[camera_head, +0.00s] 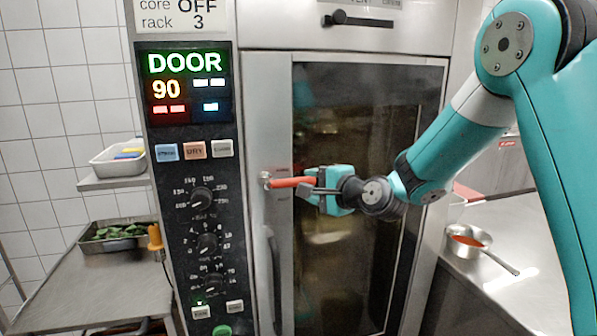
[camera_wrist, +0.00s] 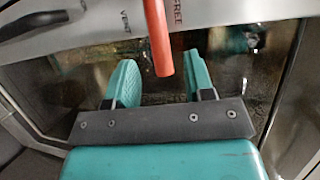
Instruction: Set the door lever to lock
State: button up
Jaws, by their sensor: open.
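The door lever (camera_head: 288,182) is a red bar on a pivot at the left edge of the oven door (camera_head: 345,250). In the head view it points right, roughly level. In the wrist view the lever (camera_wrist: 157,35) comes down from the top, beside the word FREE; VENT is printed to its left. No LOCK mark is readable. My gripper (camera_head: 320,190) is open at the lever's free end. In the wrist view the lever's end lies between the fingertips of my gripper (camera_wrist: 161,68), with gaps on both sides.
The control panel (camera_head: 185,80) at left shows DOOR and 90. A black slider (camera_head: 360,20) sits above the door. A vertical door handle (camera_head: 275,275) is below the lever. A pan (camera_head: 470,240) stands on the right counter; trays (camera_head: 118,160) are at left.

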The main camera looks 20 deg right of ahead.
aim_at(288, 180)
jog(key=shift+p+x, duration=1.15)
jog(key=shift+x, duration=1.9)
grip_shut()
